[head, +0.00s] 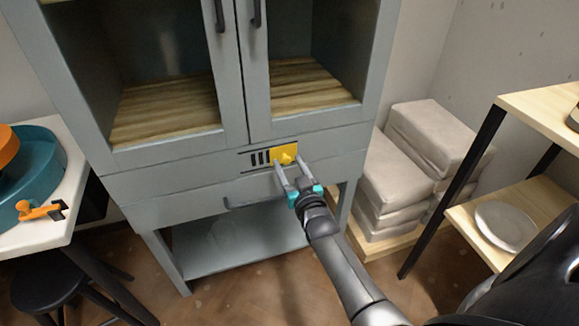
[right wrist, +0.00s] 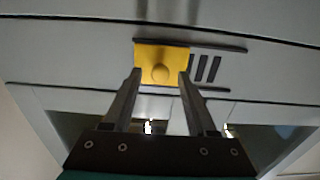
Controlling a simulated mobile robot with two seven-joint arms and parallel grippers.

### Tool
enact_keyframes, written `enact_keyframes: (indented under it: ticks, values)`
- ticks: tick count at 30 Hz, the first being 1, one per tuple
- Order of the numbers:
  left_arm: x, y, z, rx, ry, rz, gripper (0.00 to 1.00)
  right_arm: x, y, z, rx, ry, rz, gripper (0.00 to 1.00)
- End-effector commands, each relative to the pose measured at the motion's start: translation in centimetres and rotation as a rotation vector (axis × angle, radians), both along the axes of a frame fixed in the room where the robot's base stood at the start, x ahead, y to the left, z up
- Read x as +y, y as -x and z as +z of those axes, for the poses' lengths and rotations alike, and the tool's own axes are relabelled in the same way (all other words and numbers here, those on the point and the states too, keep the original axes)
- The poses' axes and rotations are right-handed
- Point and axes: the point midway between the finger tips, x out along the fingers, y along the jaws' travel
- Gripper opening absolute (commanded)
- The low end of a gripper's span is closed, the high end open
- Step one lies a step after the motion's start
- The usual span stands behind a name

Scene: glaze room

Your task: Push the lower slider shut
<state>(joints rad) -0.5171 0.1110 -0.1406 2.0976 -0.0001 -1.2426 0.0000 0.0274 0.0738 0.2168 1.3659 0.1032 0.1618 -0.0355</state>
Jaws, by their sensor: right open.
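The lower slider is a yellow plate with a round knob (head: 284,157) on the grey cabinet's front, below the glass doors. It sits at the right end of its track, and dark vent slots (head: 260,158) show to its left in the head view. In the right wrist view the yellow slider (right wrist: 162,55) lies ahead, with the slots (right wrist: 206,68) on its right. My right gripper (head: 289,173) is open, its fingers pointing at the slider with the knob between their tips in the wrist view. I cannot tell whether they touch it. My left gripper is out of view.
A drawer with a dark handle (head: 245,201) is below the slider. Stacked wrapped bags (head: 395,170) stand right of the cabinet. A shelf with a plate (head: 505,226) is at the far right. A table (head: 50,220) and black stool (head: 50,283) are at left.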

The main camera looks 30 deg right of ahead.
Motion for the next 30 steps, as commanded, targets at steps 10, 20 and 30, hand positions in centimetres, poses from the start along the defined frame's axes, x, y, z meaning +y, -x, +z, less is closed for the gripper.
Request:
enact_keyframes:
  ticks: [10, 20, 30]
  values:
    - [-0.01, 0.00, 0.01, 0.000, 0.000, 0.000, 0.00, -0.01, 0.02, 0.01, 0.000, 0.000, 0.000, 0.36]
    - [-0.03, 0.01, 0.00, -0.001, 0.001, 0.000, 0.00, 0.00, 0.03, -0.01, 0.000, 0.000, 0.000, 0.00]
    - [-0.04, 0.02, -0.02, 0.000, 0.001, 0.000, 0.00, 0.00, 0.04, -0.02, 0.000, 0.000, 0.000, 0.00]
